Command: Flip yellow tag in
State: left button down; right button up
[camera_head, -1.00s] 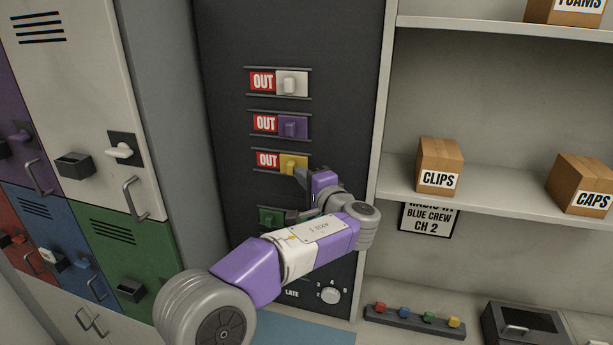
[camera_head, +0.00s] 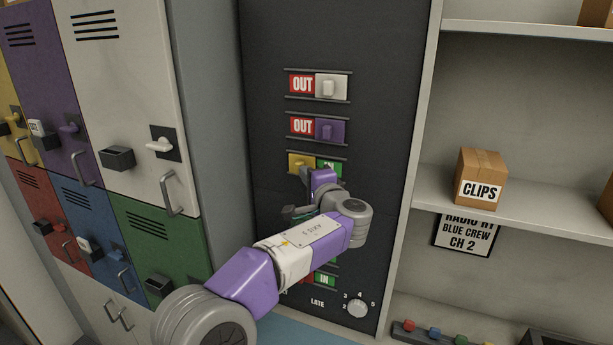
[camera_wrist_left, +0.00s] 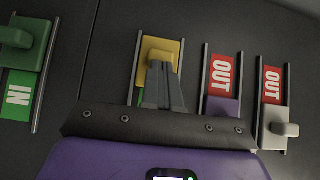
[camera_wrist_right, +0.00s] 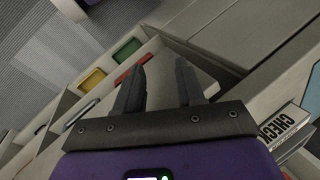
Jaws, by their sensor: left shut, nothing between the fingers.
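The yellow tag (camera_head: 301,163) is a sliding plate with a knob in the third row of the dark board (camera_head: 270,200). It sits at the left of its rails, with a green IN label (camera_head: 329,167) showing to its right. My left gripper (camera_head: 306,175) is shut and empty, its fingertips at the yellow knob. In the left wrist view the closed fingers (camera_wrist_left: 163,85) overlap the yellow tag (camera_wrist_left: 163,50); I cannot tell whether they touch it. My right gripper (camera_wrist_right: 158,85) shows only in its own wrist view, with its fingers apart and nothing between them.
Above are the white tag (camera_head: 331,88) and purple tag (camera_head: 330,130), both beside red OUT labels. A green tag (camera_wrist_left: 22,33) beside IN shows in the left wrist view. Lockers (camera_head: 125,80) with protruding handles stand left. A shelf (camera_head: 440,203) with a CLIPS box (camera_head: 481,180) stands right.

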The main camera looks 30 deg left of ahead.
pick_arm(q)
jog(key=w+d+b+v, duration=0.1)
jog(key=w+b+v, duration=0.1)
jog(key=v, duration=1.1)
jog(key=shift+w+d+b, duration=0.15)
jog(key=shift+d+b, duration=0.15)
jog(key=shift+b, duration=0.3)
